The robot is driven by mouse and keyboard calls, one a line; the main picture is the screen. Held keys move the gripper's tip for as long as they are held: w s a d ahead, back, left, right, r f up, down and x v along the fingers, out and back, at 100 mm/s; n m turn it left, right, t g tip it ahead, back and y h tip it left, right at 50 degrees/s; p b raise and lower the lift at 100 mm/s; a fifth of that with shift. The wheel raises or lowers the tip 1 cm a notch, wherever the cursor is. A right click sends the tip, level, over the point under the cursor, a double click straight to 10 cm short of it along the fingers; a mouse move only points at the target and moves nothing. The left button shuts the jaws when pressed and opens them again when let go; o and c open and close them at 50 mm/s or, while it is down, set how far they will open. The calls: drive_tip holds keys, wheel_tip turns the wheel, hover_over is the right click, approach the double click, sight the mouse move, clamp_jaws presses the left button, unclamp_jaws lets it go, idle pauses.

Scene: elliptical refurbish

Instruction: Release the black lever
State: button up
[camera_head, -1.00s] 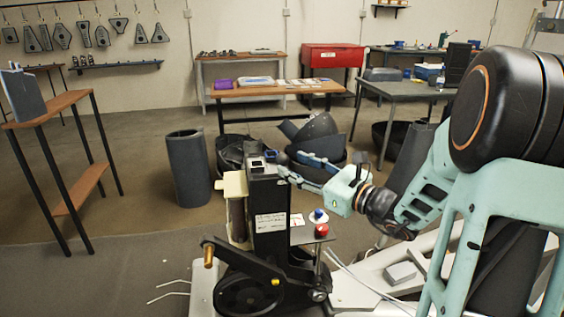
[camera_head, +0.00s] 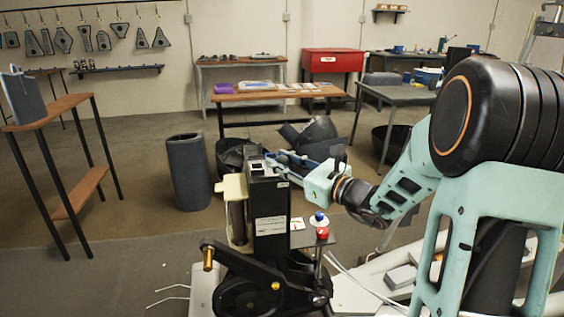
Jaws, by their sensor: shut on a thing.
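The machine's black upright housing (camera_head: 268,212) stands in front of me, with a white label on its face. My gripper (camera_head: 270,161) reaches in from the right, its fingertips at the top of this housing. It is shut on a small dark part there, which I take to be the black lever; the fingers and housing hide most of it. A black arm with a brass-coloured knob (camera_head: 208,258) juts left from the machine's lower front, apart from my gripper.
Red and blue knobs (camera_head: 322,233) stand on a small plate right of the housing. A wooden-topped shelf (camera_head: 50,108) is at left.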

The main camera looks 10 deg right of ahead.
clamp_jaws()
wheel_tip(320, 180, up, 3)
drive_tip(key=shift+p, duration=1.05)
drive_tip(key=o, duration=0.9)
unclamp_jaws()
drive_tip(key=shift+o, duration=0.3)
drive_tip(key=shift+d+f, duration=0.1)
